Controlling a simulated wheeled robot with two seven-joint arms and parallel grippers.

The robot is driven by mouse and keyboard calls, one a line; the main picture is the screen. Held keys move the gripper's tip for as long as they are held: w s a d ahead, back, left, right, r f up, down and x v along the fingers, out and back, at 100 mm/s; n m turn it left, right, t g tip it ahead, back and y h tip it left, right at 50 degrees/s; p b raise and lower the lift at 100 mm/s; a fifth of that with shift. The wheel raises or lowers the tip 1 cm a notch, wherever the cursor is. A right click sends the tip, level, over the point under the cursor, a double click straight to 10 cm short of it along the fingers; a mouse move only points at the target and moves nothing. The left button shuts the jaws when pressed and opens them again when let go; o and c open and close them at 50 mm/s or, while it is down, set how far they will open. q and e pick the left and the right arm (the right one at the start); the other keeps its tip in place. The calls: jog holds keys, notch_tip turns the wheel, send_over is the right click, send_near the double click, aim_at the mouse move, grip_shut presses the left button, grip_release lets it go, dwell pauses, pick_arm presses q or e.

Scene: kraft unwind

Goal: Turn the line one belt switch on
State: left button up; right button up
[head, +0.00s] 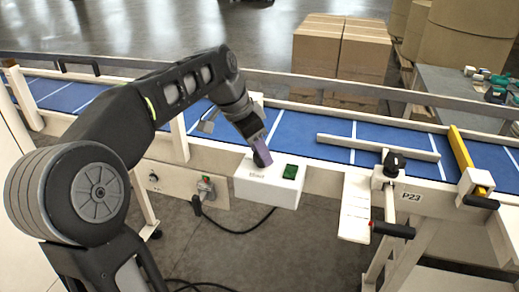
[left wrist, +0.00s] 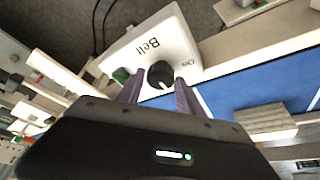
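The belt switch is a white box (head: 270,187) on the near side of the conveyor. It has a black round knob (left wrist: 160,74) on its face and a green part (head: 290,172) beside it. In the left wrist view the box (left wrist: 150,45) carries a word that looks like "Belt" and a small "On" label near the knob. My left gripper (left wrist: 158,88) has its two purple fingers apart, one on either side of the knob, with the knob at the fingertips. I cannot tell whether they touch it. In the head view the fingers partly hide the knob. My right gripper is out of view.
The blue conveyor belt (head: 385,132) runs behind the box. A panel with a plug and cable (head: 205,187) is to its left. A guide bar, black handles and a "P23" plate (head: 411,197) are to its right. Cardboard boxes (head: 340,45) stand behind the belt.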

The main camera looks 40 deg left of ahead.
pick_arm(q)
grip_shut()
